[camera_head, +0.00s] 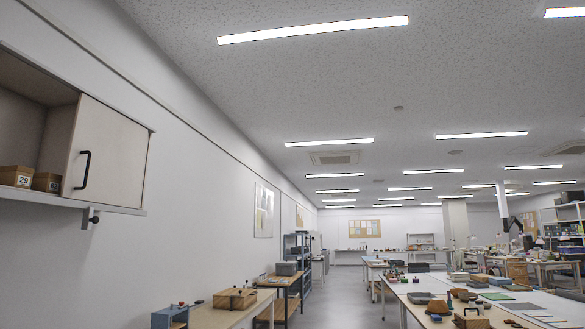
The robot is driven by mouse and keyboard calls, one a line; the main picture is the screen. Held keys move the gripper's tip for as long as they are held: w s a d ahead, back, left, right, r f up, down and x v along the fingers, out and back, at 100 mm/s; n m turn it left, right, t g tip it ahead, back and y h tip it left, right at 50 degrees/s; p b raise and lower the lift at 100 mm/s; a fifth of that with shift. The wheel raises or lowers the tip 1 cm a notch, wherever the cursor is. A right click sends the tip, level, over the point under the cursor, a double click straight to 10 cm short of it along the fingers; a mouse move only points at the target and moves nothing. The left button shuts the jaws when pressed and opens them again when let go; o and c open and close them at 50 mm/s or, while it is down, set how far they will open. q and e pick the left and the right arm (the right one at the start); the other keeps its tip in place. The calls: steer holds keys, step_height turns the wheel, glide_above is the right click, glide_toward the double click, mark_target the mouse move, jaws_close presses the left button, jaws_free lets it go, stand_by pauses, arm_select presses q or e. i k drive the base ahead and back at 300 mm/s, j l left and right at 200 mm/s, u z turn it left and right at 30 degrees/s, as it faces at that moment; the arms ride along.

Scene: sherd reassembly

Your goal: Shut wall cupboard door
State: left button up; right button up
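The wall cupboard (47,137) hangs on the left wall, high up and cut off by the left edge of the picture. Its pale door (115,160) stands across the right part of the front, between the upper and lower rails. A black bar handle (82,170) is near the door's left edge. The left part of the cupboard is open, and its inside shows. Neither of my grippers is in view.
Two small boxes, one labelled 29 (16,177), sit in the open part. A small bracket with a dark knob (92,218) hangs under the cupboard. Benches with boxes (234,299) stand below along the wall. A grey aisle (345,300) runs down the middle.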

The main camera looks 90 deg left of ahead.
mark_target(104, 166)
steer(key=u, duration=3.9)
